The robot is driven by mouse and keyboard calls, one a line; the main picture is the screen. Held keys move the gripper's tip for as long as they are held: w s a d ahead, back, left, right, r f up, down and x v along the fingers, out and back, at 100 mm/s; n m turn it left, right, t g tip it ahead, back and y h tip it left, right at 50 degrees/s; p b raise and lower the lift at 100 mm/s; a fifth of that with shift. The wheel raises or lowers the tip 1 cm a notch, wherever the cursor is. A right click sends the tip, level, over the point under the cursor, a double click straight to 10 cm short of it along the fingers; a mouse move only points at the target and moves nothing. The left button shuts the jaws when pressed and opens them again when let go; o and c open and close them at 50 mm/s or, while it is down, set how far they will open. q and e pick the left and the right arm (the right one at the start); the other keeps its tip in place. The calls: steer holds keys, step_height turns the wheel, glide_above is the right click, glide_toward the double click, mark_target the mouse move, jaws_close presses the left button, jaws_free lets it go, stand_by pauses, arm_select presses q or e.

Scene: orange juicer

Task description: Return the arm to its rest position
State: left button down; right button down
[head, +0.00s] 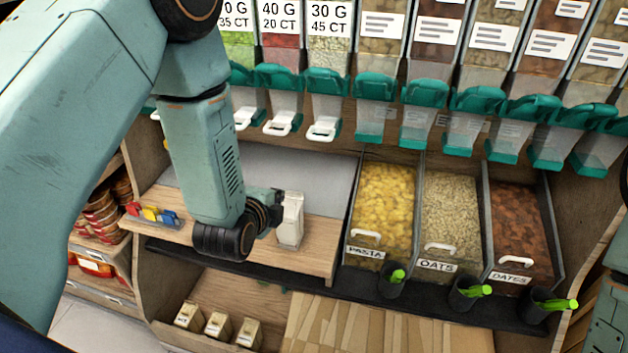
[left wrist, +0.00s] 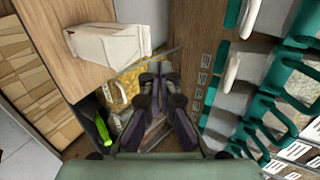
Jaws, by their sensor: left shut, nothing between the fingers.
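My left arm comes in from the left in the head view, bent down over a wooden counter (head: 262,256). My left gripper (head: 272,200) is shut and empty, just left of a white carton or bag (head: 290,222) that stands on the counter. In the left wrist view the closed fingers (left wrist: 154,88) point away from the camera with nothing between them. The white carton (left wrist: 105,43) is there to the upper left of the fingers and outside them. My right gripper is out of view.
Bins of pasta (head: 383,205), oats (head: 450,215) and dates (head: 520,228) stand right of the counter. Teal-lidded dispensers (head: 375,87) hang above. Small coloured items (head: 152,214) lie at the counter's left. Small boxes (head: 218,325) sit on the lower shelf.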

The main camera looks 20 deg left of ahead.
arm_select(q)
steer(key=s+f+n+g+b, duration=0.2)
steer(key=s+f+n+g, duration=0.2)
steer(key=s, duration=0.7)
steer(key=s+d+f+n+g+b, duration=0.1)
steer(key=s+f+n+g+b, duration=0.2)
steer(key=s+f+n, duration=0.5)
steer(key=s+f+n+g+b, duration=0.2)
steer(key=s+f+n+g, duration=0.3)
steer(key=s+f, duration=0.7)
steer(key=s, duration=0.3)
steer(key=shift+s+d+n+h, duration=0.25)
steer(key=shift+s+n+h, duration=0.05)
steer(key=shift+s+n, duration=0.1)
steer(key=shift+f, duration=0.1)
